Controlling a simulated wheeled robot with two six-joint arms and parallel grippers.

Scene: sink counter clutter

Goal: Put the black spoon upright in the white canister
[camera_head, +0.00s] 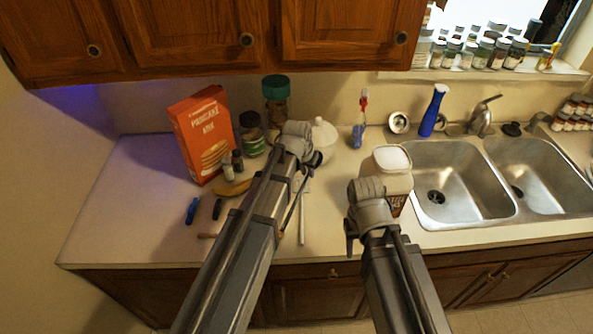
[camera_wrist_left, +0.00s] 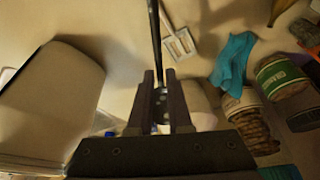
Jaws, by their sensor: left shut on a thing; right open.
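My left gripper (camera_head: 314,160) is shut on the black spoon (camera_head: 291,212), left of the white canister. In the head view the spoon slants down and toward the front. In the left wrist view the spoon (camera_wrist_left: 156,38) is a thin dark rod running from between the fingers (camera_wrist_left: 161,100) to the top edge. Its far end is out of that frame. The white canister (camera_head: 392,159), with a brown label, stands on the counter left of the sink. It is probably the large pale shape (camera_wrist_left: 50,100) in the wrist view. My right gripper (camera_head: 350,235) is open, in front of the canister.
A white lidded pot (camera_head: 323,136) stands behind my left gripper. Jars (camera_head: 252,136), an orange box (camera_head: 202,135) and a banana (camera_head: 236,187) are to the left. A pale slotted turner (camera_wrist_left: 180,43) and teal cloth (camera_wrist_left: 232,62) lie nearby. The sink (camera_head: 458,180) is right.

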